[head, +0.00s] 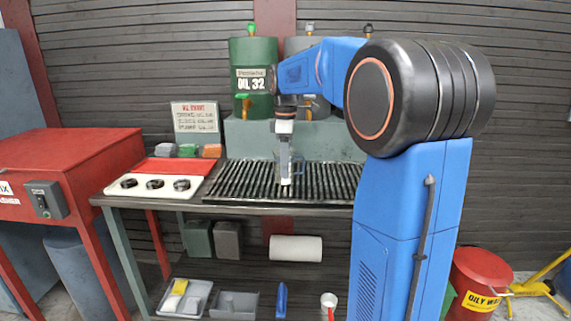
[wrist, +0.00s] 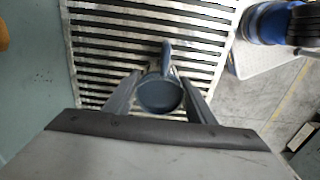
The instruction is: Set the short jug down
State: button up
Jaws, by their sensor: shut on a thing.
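The short jug (wrist: 160,96) is a small blue-grey round vessel with a handle pointing away from my gripper in the wrist view. My gripper (wrist: 158,100) is shut on it, with one finger on each side. In the head view my gripper (head: 286,174) points straight down over the slatted black grate (head: 330,182), and the jug (head: 298,168) is partly hidden behind the fingers. The jug looks upright, over the left-middle part of the grate. I cannot tell whether its base touches the slats.
Green oil drum (head: 254,80) and a grey drum stand on the ledge behind the grate. A white panel with three black knobs (head: 152,186) lies left of the grate, with small coloured blocks and a sign behind it. The grate around the jug is clear.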

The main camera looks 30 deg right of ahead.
jog(key=shift+f, duration=0.1)
jog(key=o, duration=1.1)
jog(key=shift+o, duration=0.2)
notch_tip(320, 180, up, 12)
